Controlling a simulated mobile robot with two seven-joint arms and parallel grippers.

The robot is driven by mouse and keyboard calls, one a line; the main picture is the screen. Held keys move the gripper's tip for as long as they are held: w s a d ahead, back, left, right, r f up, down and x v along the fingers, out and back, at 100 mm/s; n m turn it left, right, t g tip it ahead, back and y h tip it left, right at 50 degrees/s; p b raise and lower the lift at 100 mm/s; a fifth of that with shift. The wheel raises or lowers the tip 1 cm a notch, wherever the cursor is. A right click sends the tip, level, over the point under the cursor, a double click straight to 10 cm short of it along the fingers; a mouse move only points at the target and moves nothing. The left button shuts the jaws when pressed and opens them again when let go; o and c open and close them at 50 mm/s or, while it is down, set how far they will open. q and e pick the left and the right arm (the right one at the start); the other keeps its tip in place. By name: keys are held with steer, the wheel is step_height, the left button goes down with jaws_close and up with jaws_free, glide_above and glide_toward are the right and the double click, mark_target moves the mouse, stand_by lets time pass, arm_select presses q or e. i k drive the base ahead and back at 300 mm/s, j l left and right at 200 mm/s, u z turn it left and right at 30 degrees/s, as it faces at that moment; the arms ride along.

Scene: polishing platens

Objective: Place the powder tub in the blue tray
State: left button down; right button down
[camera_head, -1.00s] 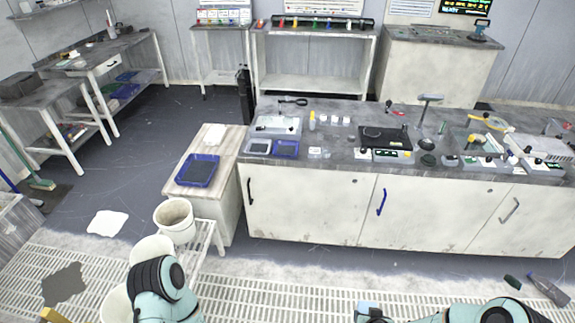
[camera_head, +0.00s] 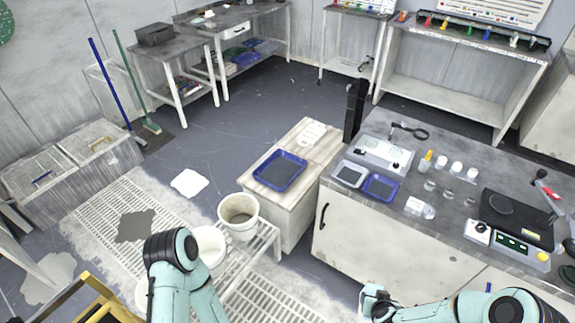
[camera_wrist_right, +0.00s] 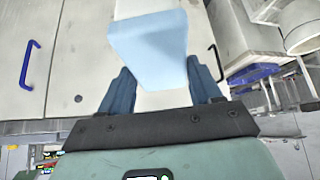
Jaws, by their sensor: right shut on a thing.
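My right gripper (camera_wrist_right: 157,82) is shut on a pale blue and white block-like thing, which I take to be the powder tub (camera_wrist_right: 148,45). The tub sits between the two dark blue fingers. In the head view it shows small and pale blue (camera_head: 374,291) at the bottom, in front of the white cabinet. A blue tray (camera_head: 280,170) lies on the wooden-topped side cabinet, up and left of my right gripper. A smaller blue tray (camera_head: 381,187) lies on the grey bench. My left arm shows at the lower left; its gripper is not in view.
White buckets (camera_head: 239,215) stand on a low rack left of the side cabinet (camera_head: 300,150). Cabinet handles stick out in front. Open floor lies behind the side cabinet.

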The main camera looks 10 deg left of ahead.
mark_target(282, 178)
steer(key=i+u, duration=0.5)
steer(key=u, duration=0.2)
steer(key=i+u, duration=0.7)
steer(key=i+l+u, duration=0.2)
steer(key=u, duration=0.2)
